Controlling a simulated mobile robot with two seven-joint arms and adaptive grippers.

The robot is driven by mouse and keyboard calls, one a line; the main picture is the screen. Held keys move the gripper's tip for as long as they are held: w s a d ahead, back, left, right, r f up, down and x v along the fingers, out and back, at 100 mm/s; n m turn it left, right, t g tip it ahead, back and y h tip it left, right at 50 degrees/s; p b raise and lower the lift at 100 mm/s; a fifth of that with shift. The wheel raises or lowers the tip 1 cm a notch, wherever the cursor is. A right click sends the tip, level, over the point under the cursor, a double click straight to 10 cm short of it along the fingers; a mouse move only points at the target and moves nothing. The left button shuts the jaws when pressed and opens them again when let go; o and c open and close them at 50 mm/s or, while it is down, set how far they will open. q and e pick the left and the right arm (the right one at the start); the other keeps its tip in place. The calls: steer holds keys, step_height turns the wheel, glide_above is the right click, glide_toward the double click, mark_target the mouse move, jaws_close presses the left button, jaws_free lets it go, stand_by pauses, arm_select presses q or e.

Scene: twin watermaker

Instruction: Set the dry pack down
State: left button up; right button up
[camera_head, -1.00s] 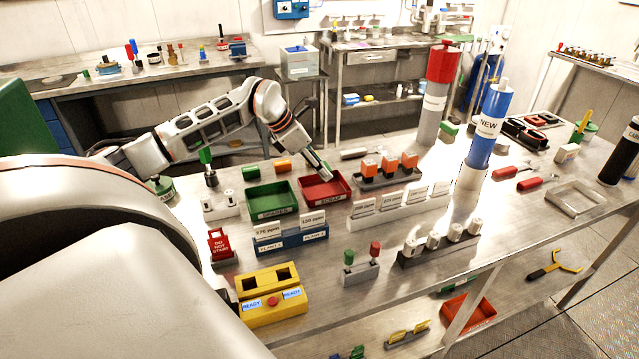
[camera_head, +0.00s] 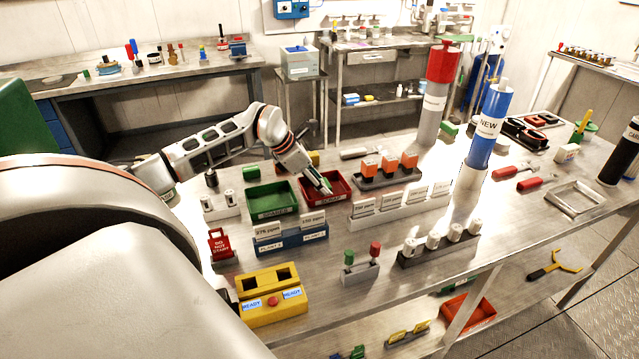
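My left gripper (camera_head: 325,187) points down over the red tray (camera_head: 341,181) labelled SCRAP, with its tips at or just above the tray's inside. A little green shows by its fingers, but I cannot tell whether this is a held pack or part of the gripper. The finger gap is too small to read. No item can be surely named as the dry pack. The green tray (camera_head: 271,214) labelled SPARES stands just left of the red one. My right gripper is not in view.
A grey holder with orange-topped blocks (camera_head: 387,165) stands right of the red tray. White labelled blocks (camera_head: 400,208) and a blue card holder (camera_head: 290,242) stand in front. A green cylinder (camera_head: 250,173) lies behind the green tray. Tall red-topped (camera_head: 442,65) and blue (camera_head: 488,128) columns rise farther right.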

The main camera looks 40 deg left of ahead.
arm_select(q)
steer(key=shift+r, duration=0.15)
steer(key=shift+s+a+r, duration=0.1)
steer(key=shift+r, duration=0.1)
steer(key=b+v, duration=0.1)
steer(key=v, duration=1)
steer(key=shift+r, duration=0.25)
steer(key=shift+s, duration=0.1)
